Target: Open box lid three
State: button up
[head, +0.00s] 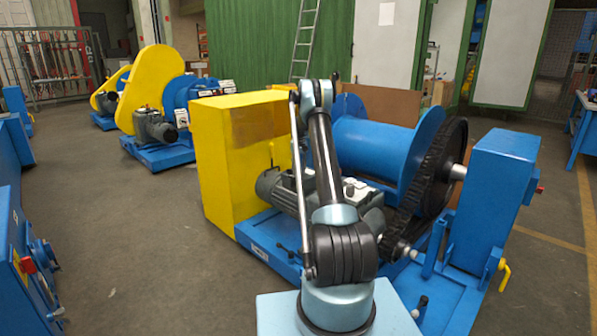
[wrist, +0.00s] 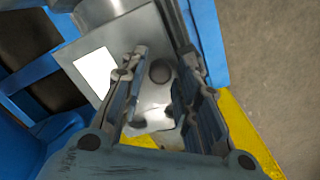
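In the wrist view my gripper (wrist: 160,62) is open, its two fingers spread apart over a grey metal surface. That surface belongs to a grey box-like part (wrist: 150,30) with a white label (wrist: 95,72) and a round dark spot between the fingers. I cannot tell whether the fingers touch it, or which part is lid three. In the head view a grey motor (head: 275,190) with grey boxes (head: 358,192) on top sits on the blue chain drive frame. My gripper is not seen there; my arm rises in front of the machine.
A yellow guard (head: 225,160) stands left of the motor; a blue drum (head: 375,150) and dark chain wheel (head: 440,165) are behind and right. A blue post (head: 500,185) stands at the right. The floor at left is partly clear. Yellow (wrist: 245,130) and blue parts (wrist: 205,45) border the gripper.

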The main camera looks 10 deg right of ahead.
grip_shut()
dwell(0.3)
